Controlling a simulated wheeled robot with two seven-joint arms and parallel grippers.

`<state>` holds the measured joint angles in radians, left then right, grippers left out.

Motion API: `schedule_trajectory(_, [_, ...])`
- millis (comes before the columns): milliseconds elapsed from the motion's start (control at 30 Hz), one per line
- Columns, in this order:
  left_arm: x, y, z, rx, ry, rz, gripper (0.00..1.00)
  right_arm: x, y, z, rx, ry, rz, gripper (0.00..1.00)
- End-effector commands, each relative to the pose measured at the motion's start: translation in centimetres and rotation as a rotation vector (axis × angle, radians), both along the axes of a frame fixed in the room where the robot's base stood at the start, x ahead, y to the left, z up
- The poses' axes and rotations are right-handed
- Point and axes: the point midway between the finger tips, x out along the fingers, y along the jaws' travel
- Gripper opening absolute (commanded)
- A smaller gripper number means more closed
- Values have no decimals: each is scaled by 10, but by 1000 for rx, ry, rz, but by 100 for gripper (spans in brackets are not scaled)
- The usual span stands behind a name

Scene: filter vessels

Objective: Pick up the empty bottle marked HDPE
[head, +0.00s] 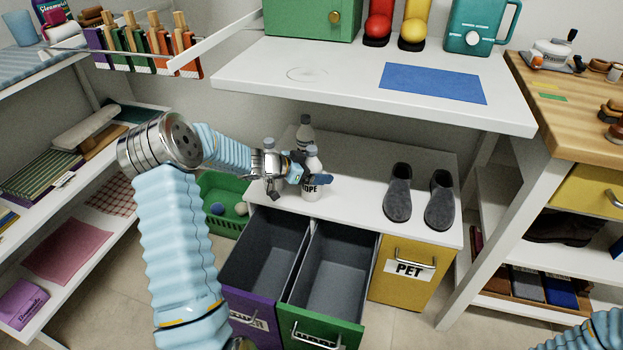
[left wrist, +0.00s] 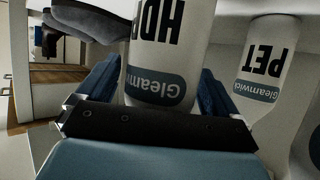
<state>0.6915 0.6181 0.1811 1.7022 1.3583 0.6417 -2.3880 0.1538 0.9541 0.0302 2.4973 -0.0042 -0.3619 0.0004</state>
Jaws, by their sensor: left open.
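The white bottle marked HDPE (head: 312,192) stands upright on the white top of the low bin cabinet (head: 345,205). My left gripper (head: 309,177) is around it, coming from the left, and hides part of its body. In the left wrist view the HDPE bottle (left wrist: 165,50) appears upside down between the blue fingers of my left gripper (left wrist: 160,95), which are open on either side. I cannot tell whether a finger touches it. A bottle marked PET (left wrist: 262,75) stands beside it, outside the fingers. My right gripper is out of view.
In the head view another bottle (head: 306,135) stands behind, and one (head: 269,146) shows behind my gripper. Grey shoes (head: 398,195) sit to the right. Two bins below (head: 330,257) are pulled open; the yellow PET bin (head: 400,285) is shut. A white shelf (head: 345,85) overhangs the back.

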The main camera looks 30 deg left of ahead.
Motion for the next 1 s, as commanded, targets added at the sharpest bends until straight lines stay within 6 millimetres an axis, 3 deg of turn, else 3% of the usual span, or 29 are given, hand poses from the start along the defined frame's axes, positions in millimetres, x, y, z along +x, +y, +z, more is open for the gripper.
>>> schedule_trajectory(267, [3, -2, -2, 0, 0, 1, 93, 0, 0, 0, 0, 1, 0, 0])
schedule_trajectory(633, [3, -2, -2, 0, 0, 1, 38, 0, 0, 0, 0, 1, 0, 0])
schedule_trajectory(1000, [3, -2, 4, 1, -2, 0, 38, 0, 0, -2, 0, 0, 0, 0])
